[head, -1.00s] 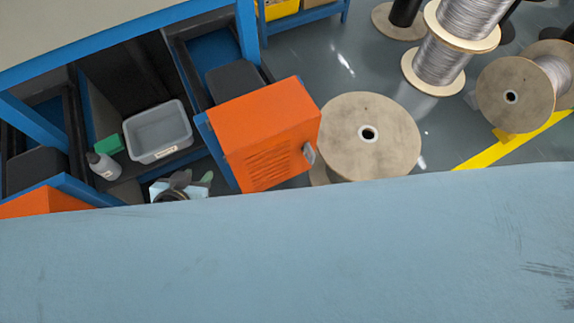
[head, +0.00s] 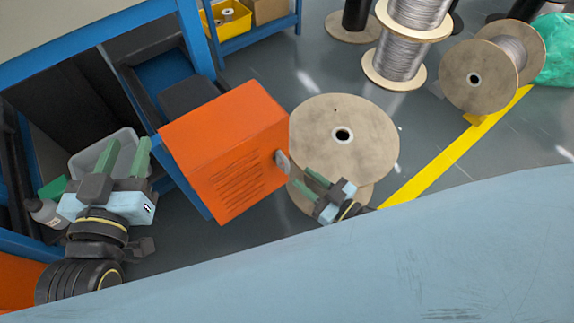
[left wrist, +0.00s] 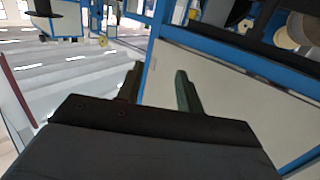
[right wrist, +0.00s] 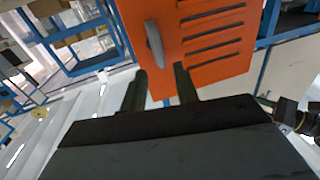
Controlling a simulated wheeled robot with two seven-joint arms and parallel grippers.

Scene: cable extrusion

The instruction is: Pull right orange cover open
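The right orange cover (head: 225,150) stands swung out from the blue frame in the middle of the head view, with slots and a grey handle (head: 282,161) on its right edge. In the right wrist view the cover (right wrist: 213,62) and its handle (right wrist: 155,45) are close ahead. My right gripper (head: 315,183) is open and empty, just below and right of the handle, apart from it. It also shows in the right wrist view (right wrist: 160,85). My left gripper (head: 127,155) is open and empty, left of the cover, in front of the grey bin.
A wooden spool (head: 345,165) stands just right of the cover. Wire spools (head: 410,40) stand at the back. Another orange panel (head: 22,285) is at lower left.

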